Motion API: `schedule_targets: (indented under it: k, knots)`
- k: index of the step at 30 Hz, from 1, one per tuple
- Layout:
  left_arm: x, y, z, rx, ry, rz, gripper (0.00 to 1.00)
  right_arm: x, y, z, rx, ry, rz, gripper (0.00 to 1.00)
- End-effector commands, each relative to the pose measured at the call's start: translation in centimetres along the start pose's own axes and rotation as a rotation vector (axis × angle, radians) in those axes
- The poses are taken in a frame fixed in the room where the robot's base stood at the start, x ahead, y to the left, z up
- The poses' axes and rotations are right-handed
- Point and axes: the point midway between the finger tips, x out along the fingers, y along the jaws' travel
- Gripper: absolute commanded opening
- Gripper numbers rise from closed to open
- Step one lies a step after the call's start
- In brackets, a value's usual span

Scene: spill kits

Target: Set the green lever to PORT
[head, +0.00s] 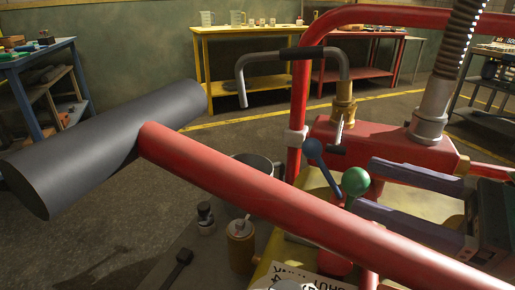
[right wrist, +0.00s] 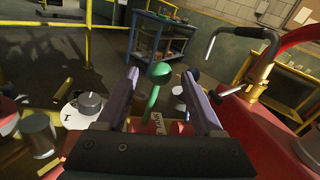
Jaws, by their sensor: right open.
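The green lever has a round green knob (head: 356,181) and stands among other levers on a yellow panel. In the right wrist view its knob (right wrist: 159,72) and green stem show between my fingers. My right gripper (head: 365,187) is open, with its two purple-grey fingertips on either side of the knob. In the right wrist view the open gripper (right wrist: 160,75) has gaps on both sides of the knob. A white plate with black lettering (head: 300,278) is partly hidden; I cannot read PORT on it. My left gripper is not in view.
A thick red bar (head: 250,195) with a black cylinder (head: 105,140) crosses in front. A red frame (head: 297,100) and ribbed hose (head: 460,50) stand behind.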

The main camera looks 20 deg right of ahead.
Motion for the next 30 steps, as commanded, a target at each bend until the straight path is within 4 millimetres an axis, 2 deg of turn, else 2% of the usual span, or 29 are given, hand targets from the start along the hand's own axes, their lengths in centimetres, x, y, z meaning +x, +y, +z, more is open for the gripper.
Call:
schedule_targets:
  k: [3, 10, 15, 23, 30]
  knots:
    - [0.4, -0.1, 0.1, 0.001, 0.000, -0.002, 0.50, 2.4, -0.1, 0.0, -0.002, -0.004, 0.000, 0.69]
    - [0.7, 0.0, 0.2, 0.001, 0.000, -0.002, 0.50, 5.5, -0.1, 0.0, 0.002, -0.002, -0.002, 0.69]
    - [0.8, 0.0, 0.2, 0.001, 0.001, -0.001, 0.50, 6.5, -0.1, 0.0, 0.003, 0.000, -0.002, 0.69]
    - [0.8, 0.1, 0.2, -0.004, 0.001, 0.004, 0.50, 6.7, 0.0, -0.1, 0.003, 0.002, -0.002, 0.69]
    - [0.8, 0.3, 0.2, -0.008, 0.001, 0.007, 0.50, 6.7, 0.0, -0.1, 0.003, 0.002, -0.002, 0.44]
